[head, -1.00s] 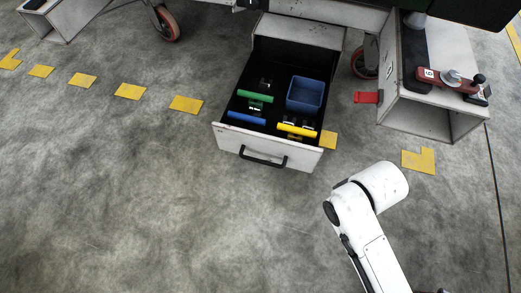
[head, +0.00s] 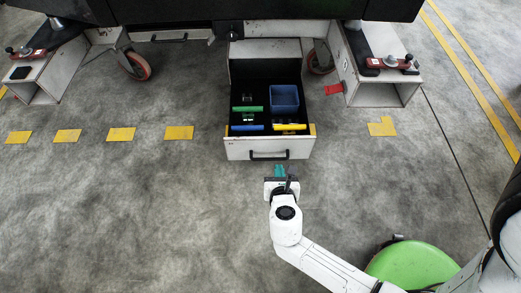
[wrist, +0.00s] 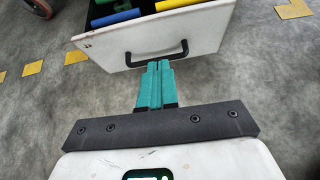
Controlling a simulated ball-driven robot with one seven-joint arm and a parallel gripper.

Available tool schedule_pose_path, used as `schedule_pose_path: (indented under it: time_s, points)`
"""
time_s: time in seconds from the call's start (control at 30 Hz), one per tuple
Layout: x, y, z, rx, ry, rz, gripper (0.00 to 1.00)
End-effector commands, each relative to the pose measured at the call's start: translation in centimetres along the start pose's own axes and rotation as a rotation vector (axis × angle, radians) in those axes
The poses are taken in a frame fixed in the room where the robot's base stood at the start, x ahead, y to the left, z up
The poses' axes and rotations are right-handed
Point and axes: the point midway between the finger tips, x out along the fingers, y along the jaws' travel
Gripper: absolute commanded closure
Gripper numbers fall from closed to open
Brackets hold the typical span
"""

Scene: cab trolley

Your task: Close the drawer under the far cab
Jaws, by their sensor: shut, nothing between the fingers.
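The open drawer (head: 240,149) sticks out from under the trolley, with a white front and a black bar handle (head: 269,155). Inside it lie a blue bin (head: 285,98) and green, blue and yellow bars. My gripper (head: 280,170) is shut and empty, in front of the drawer face and just below the handle in the head view. In the wrist view the teal fingers (wrist: 157,68) point at the drawer front (wrist: 110,50), close under the handle (wrist: 157,55). I cannot tell whether they touch it.
White boxes with red-handled controls (head: 390,63) stand left and right of the drawer, and wheels (head: 137,66) show under the trolley. Yellow floor marks (head: 121,134) run leftward. The floor in front is clear.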

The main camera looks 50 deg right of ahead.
Motion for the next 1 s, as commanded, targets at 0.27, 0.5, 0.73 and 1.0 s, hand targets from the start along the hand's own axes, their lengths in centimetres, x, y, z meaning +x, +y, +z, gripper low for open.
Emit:
schedule_pose_path:
  time_s: [0.27,0.5,0.73,1.0]
  points:
    - [2.9,0.3,-0.3,-0.029,-0.007,0.008,1.0]
    - [7.7,0.3,-0.4,-0.026,-0.006,0.006,1.0]
    - [11.4,0.3,0.6,-0.024,-0.007,0.006,1.0]
    - [13.3,0.4,1.9,-0.027,-0.005,0.008,1.0]
